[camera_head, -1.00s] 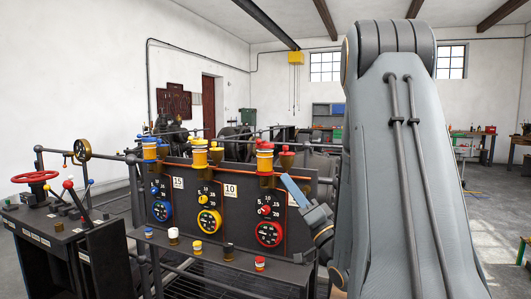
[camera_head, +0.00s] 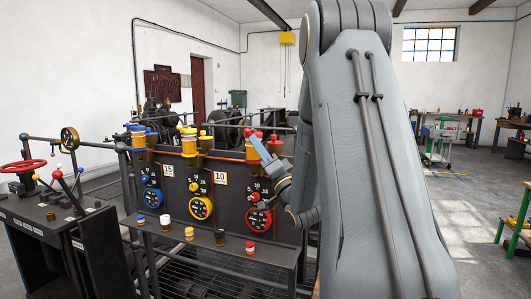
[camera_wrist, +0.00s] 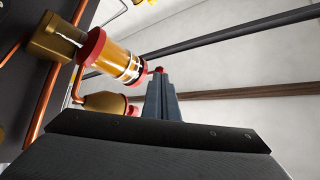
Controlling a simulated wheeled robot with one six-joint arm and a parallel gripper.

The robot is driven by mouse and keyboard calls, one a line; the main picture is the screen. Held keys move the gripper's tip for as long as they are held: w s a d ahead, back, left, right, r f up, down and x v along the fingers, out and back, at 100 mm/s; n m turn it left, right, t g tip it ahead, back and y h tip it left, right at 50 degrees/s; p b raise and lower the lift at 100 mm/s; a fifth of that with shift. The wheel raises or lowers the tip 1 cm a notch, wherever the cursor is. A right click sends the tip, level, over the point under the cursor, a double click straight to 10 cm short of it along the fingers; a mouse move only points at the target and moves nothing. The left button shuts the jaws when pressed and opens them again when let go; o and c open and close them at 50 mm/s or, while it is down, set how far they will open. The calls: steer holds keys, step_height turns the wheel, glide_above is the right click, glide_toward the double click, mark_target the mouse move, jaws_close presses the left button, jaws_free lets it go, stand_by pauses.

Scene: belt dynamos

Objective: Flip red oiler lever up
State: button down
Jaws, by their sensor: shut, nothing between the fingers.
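The red oiler stands at the right end of the dark panel in the head view. Its red cap shows (camera_head: 256,133), with the body partly hidden behind my gripper (camera_head: 254,138). In the wrist view the oiler (camera_wrist: 118,57) has a red cap, an amber glass body and a pale banded end. A small red knob (camera_wrist: 159,69), apparently the lever's tip, sits right at the ends of my gripper's fingers (camera_wrist: 160,76). The fingers are shut and empty. Whether they touch the knob, and how the lever is tilted, I cannot tell.
A red-topped cup (camera_head: 275,145) stands just right of the oiler, with a brass and red vessel (camera_wrist: 106,103) close below it in the wrist view. Yellow (camera_head: 188,140) and blue (camera_head: 138,135) oilers stand left. The red gauge (camera_head: 258,221) is below.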

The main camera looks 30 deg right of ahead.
mark_target(250, 130)
steer(key=shift+x, duration=0.9)
steer(key=shift+r+p, duration=0.1)
steer(key=shift+p, duration=0.3)
steer(key=shift+a+r+m+h+p, duration=0.1)
steer(key=shift+r+m+h+p, duration=0.05)
steer(key=shift+m+h+p, duration=0.4)
